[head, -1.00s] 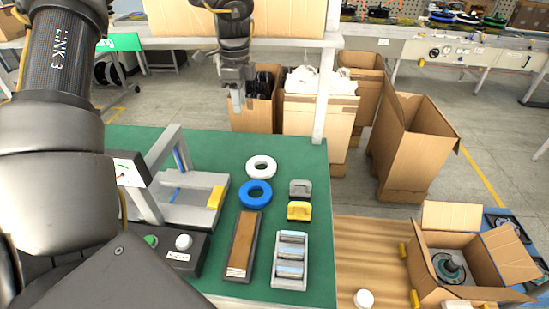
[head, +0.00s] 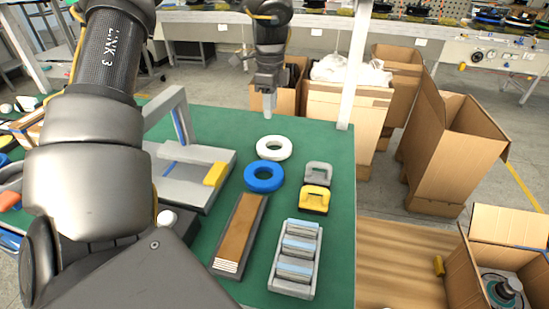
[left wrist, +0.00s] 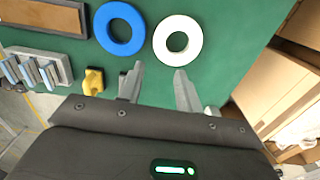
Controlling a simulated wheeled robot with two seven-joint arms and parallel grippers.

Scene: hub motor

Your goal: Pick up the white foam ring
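The white foam ring (head: 274,147) lies flat on the green table top, just behind the blue ring (head: 264,177). In the left wrist view the white ring (left wrist: 178,38) lies a little beyond my fingertips, with the blue ring (left wrist: 120,28) beside it on the left. My left gripper (head: 268,104) hangs over the far edge of the green table, behind the white ring and apart from it. In the left wrist view my left gripper (left wrist: 159,72) has its two fingers spread with nothing between them. My right gripper does not show.
Grey (head: 318,173) and yellow (head: 314,199) blocks, a tray of metal bars (head: 296,259) and a brown board (head: 241,235) lie on the green table (head: 340,185). A grey fixture frame (head: 190,195) stands left. Cardboard boxes (head: 450,150) stand beyond the table's right side.

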